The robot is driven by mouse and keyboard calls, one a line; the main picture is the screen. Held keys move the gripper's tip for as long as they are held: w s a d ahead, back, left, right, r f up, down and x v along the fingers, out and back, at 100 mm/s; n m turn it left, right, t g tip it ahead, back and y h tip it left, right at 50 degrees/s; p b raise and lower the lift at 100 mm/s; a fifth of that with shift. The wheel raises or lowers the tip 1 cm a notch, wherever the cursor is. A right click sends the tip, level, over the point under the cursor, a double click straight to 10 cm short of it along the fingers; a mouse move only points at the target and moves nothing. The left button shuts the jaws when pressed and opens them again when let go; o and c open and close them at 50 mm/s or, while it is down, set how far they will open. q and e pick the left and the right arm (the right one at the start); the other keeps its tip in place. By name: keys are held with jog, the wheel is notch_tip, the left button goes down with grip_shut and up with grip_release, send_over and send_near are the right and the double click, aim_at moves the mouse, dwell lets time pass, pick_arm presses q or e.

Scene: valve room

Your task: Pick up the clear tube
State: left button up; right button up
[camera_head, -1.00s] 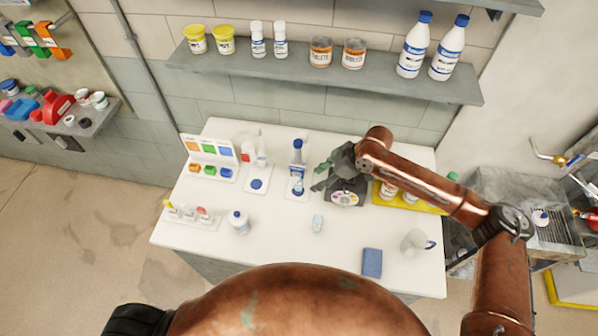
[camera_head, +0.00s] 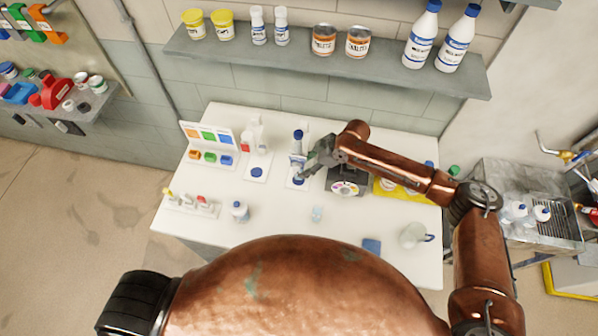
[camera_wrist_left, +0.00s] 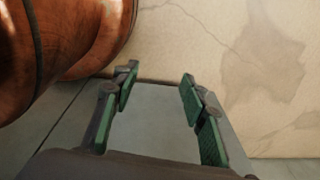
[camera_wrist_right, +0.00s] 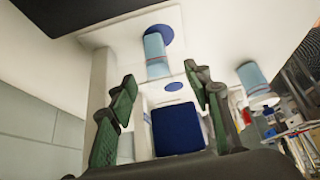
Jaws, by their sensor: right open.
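A small clear tube (camera_head: 317,214) stands on the white worktable, in front of the black device. My right gripper (camera_head: 307,168) is left of that device, pointing left and down near a white pad with a blue spot and a blue-capped bottle (camera_head: 298,136). It is open with nothing between its fingers; it also shows in the right wrist view (camera_wrist_right: 162,92). Beyond the fingertips there, a pale blue see-through cylinder (camera_wrist_right: 156,55) stands at a blue disc; a similar one (camera_wrist_right: 250,77) is farther right. I cannot tell which matches the head view tube. My left gripper (camera_wrist_left: 158,80) is open and empty, over the floor.
The black device (camera_head: 347,181) is beside my right gripper, with a yellow tray (camera_head: 408,192) to its right. A white bottle (camera_head: 239,211), a blue block (camera_head: 371,246) and a clear jug (camera_head: 412,235) stand nearer. A shelf (camera_head: 330,66) overhangs the back. The front middle is mostly clear.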

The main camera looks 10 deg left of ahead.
jog(key=x, duration=0.3)
jog(key=shift+w+a+f+p, duration=0.15)
jog(key=shift+a+p, duration=0.05)
jog(key=shift+p, duration=0.1)
jog(key=shift+f, duration=0.15)
jog(key=shift+c, duration=1.4)
jog(key=c, duration=0.6)
pick_arm(q)
jog(key=shift+w+r, duration=0.35)
jog(key=shift+r, duration=0.15)
pick_arm(e)
grip_shut()
